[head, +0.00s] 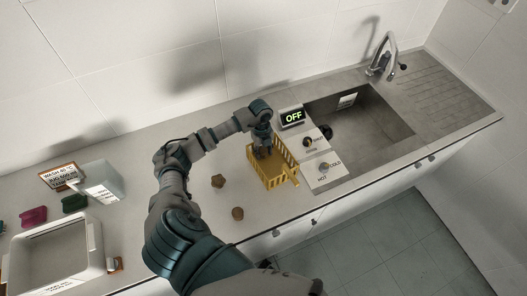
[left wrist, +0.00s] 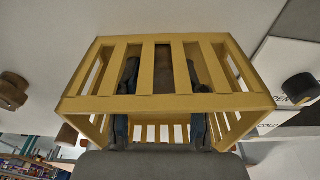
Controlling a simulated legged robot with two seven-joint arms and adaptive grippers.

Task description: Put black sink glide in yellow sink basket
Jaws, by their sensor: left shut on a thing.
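The yellow sink basket (head: 282,180) stands on the counter just left of the sink, and its slatted wall fills much of the left wrist view (left wrist: 160,103). My left gripper (head: 262,151) reaches down into the basket from above. In the left wrist view its fingers (left wrist: 160,80) show behind the slats, one on each side of a dark thing (left wrist: 165,72). The gripper is shut on this thing, which I take for the black sink glide; the slats partly hide it. My right gripper is not in view.
A white tub (head: 52,255), a pink block (head: 34,217) and a teal block (head: 75,203) are at far left.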

